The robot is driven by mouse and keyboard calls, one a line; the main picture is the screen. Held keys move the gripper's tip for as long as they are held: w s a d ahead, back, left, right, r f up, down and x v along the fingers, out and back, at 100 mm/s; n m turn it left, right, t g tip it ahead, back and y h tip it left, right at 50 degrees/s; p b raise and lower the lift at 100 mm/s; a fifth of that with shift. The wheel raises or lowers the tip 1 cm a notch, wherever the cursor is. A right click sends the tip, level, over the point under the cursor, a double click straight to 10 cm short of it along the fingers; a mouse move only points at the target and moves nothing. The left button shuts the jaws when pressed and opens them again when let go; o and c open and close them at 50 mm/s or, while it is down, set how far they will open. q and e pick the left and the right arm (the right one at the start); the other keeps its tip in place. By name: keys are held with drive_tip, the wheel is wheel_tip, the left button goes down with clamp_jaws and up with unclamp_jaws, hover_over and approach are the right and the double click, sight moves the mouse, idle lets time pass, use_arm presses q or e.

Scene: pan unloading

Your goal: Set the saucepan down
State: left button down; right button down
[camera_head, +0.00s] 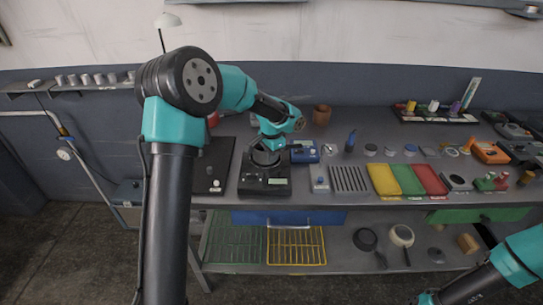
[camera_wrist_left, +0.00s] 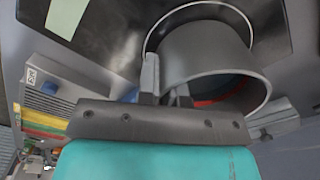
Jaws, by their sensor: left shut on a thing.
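My left gripper (camera_wrist_left: 166,92) is shut on the wall of a grey saucepan (camera_wrist_left: 205,52), one finger on each side of it. In the wrist view the saucepan's wide round rim faces partly toward the camera, with red and teal visible through the opening. Beyond it is a black hotplate (camera_wrist_left: 115,30) with a ring marking. In the head view the left gripper (camera_head: 270,143) and the dark saucepan (camera_head: 264,157) are over the black hotplate (camera_head: 264,187). I cannot tell whether the saucepan touches it. My right arm enters at the lower right; its fingers are out of frame.
A dark mat (camera_head: 208,172) lies left of the hotplate. A blue box (camera_head: 304,152) and a ribbed grey block (camera_head: 349,179) are to its right, then yellow, green and red trays (camera_head: 430,180). Two pans, one dark (camera_head: 365,239), one cream (camera_head: 402,235), are on the lower shelf.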

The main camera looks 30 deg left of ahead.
use_arm(q)
drive_tip(key=shift+f, duration=0.15)
drive_tip(key=c, duration=1.3)
unclamp_jaws()
drive_tip(key=shift+o, duration=0.2)
wheel_tip(320, 180, up, 12)
drive_tip(key=shift+r, duration=0.15)
